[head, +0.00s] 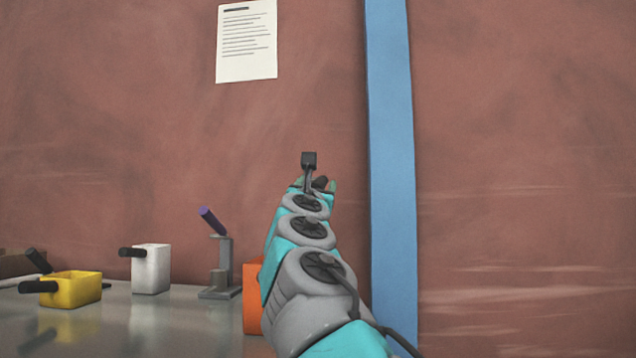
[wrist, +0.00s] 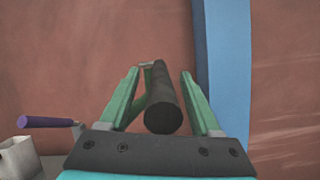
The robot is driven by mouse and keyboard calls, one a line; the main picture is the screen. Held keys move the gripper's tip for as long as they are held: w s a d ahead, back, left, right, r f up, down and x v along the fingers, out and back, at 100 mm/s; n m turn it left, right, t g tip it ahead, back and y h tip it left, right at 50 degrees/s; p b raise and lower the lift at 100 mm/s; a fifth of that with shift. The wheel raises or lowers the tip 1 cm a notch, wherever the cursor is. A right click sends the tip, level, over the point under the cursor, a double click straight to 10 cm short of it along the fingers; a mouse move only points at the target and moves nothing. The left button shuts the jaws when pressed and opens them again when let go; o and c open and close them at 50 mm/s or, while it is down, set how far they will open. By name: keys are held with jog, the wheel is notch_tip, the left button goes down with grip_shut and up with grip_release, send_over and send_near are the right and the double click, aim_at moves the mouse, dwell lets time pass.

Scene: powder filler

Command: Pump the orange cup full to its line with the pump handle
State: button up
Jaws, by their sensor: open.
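An orange object (head: 252,300), likely the orange cup, stands on the grey table, mostly hidden behind my arm in the head view. Its inside and any line are out of sight. My gripper (head: 320,184) is raised above the table in front of the wall. In the wrist view my gripper (wrist: 160,92) is open, one green finger on each side of a black round bar (wrist: 163,98). The bar has a small grey piece at its far end; I cannot tell what it belongs to. A purple handle (head: 211,221) tilts on a grey stand (head: 221,268); it also shows in the wrist view (wrist: 46,122).
A white cup (head: 151,270) and a yellow cup (head: 75,290), both with black handles, stand on the table (head: 180,325) at the left. A blue post (head: 392,150) rises just right of my arm. A paper sheet (head: 247,42) hangs on the wall.

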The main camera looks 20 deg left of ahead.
jog(key=shift+w, duration=0.3)
grip_shut()
dwell(0.6)
jog(key=shift+r, duration=0.15)
dwell(0.7)
